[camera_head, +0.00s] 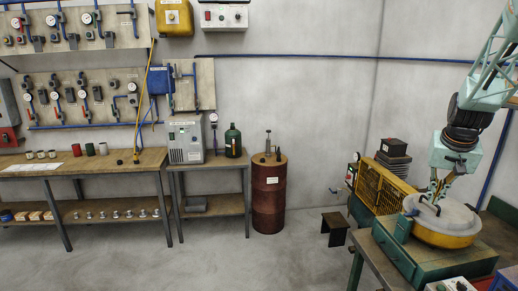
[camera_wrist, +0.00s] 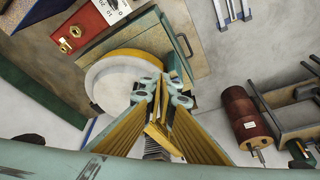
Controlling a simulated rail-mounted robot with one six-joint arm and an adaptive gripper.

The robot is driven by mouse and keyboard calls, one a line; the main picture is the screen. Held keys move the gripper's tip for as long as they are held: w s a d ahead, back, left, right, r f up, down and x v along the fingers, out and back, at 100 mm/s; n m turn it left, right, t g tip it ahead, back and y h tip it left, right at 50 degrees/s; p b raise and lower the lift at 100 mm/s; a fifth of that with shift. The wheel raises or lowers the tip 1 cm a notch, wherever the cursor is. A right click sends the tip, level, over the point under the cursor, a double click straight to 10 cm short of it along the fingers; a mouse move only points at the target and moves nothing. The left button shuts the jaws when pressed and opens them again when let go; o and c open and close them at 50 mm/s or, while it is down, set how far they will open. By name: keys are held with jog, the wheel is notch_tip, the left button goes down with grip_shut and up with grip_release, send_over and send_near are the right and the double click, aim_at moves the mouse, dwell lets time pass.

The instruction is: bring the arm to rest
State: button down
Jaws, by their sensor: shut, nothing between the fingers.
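My gripper (camera_head: 432,203) is at the right in the head view, pointing down over a round grey-topped plate with a yellow rim (camera_head: 450,237). In the wrist view my gripper (camera_wrist: 162,82) shows its fingers together in the middle, with nothing between them. The pale round plate (camera_wrist: 115,80) lies beneath and to the left of the fingers there. I cannot tell the exact gap between the fingertips and the plate.
The plate sits on a green machine base (camera_head: 425,262) at the right. A yellow grille guard (camera_head: 382,190) stands close to its left. A red drum (camera_head: 268,195), a wooden bench (camera_head: 110,165) and a small stool (camera_head: 335,226) stand farther left. The floor between is clear.

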jog(key=s+a+r+n+b, duration=0.1)
jog(key=s+a+r, duration=0.3)
jog(key=a, duration=0.6)
jog(key=s+a+r+n+y+b, duration=0.1)
jog(key=s+a+r, duration=0.1)
jog(key=s+a, duration=0.55)
jog(key=s+a+r+n+b, duration=0.1)
jog(key=s+a+r, duration=0.25)
jog(key=a, duration=0.75)
jog(key=s+a+f+n+b, duration=0.1)
jog(key=s+a, duration=0.4)
jog(key=s, duration=0.3)
jog(key=s+a+f+n+y+b, duration=0.1)
jog(key=s+a+f, duration=0.1)
jog(key=s+a, duration=0.3)
jog(key=s+a+f+n+b, duration=0.1)
jog(key=s+a, duration=0.4)
jog(key=s, duration=0.8)
jog(key=shift+f+n+b, duration=0.3)
jog(key=shift+f+n, duration=0.05)
jog(key=shift+n, duration=0.05)
